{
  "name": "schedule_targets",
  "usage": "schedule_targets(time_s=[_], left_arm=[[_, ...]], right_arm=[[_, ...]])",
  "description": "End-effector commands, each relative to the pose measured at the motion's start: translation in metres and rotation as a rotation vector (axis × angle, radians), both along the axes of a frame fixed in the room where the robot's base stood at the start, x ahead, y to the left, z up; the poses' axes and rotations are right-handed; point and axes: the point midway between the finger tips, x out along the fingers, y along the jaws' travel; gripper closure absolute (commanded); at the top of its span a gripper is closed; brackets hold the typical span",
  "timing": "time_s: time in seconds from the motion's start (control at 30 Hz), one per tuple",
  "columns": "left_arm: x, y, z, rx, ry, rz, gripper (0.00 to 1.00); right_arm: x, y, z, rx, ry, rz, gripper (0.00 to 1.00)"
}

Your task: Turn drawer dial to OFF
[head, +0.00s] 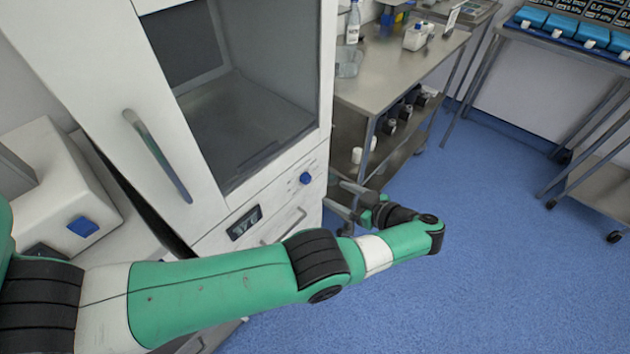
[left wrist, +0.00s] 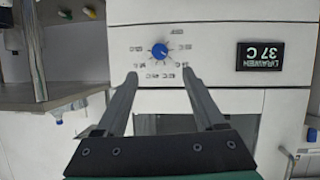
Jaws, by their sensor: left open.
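The blue drawer dial (head: 305,178) sits on the white cabinet's front panel, beside a small dark display (head: 244,223). In the left wrist view the dial (left wrist: 159,50) appears upside down, ringed by printed labels too small to read surely. The display (left wrist: 260,55) there reads "DRAWER 37 C", inverted. My left gripper (head: 345,194) is in front of the panel, to the right of the dial in the head view. Its two fingers (left wrist: 158,88) are apart and empty, with the dial beyond their tips and not touched. My right gripper is not in view.
The cabinet has a glass-fronted compartment (head: 245,125) above the panel and a drawer handle (head: 283,227) below the dial. A steel trolley (head: 400,75) with bottles and boxes stands close on the right. Blue floor (head: 480,240) is clear in front.

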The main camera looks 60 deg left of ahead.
Motion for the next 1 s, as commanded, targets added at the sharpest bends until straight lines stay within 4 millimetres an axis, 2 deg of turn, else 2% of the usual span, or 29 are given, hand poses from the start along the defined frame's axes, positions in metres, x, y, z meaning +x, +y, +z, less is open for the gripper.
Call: schedule_targets(time_s=[0.17, 0.4, 0.6, 0.77, 1.0], left_arm=[[-0.004, 0.011, -0.003, 0.002, 0.001, 0.0, 0.29], [-0.02, 0.056, -0.023, 0.002, 0.0, 0.002, 0.29], [-0.03, 0.089, -0.041, 0.002, -0.001, 0.0, 0.29], [-0.033, 0.1, -0.045, 0.002, -0.002, -0.002, 0.29], [-0.034, 0.101, -0.045, 0.003, -0.002, -0.003, 0.29]], right_arm=[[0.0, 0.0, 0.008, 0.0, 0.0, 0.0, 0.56], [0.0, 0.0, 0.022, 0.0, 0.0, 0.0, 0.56], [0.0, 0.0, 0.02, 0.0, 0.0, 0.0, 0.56], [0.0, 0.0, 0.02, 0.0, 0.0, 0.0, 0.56], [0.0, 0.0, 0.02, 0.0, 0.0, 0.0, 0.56]])
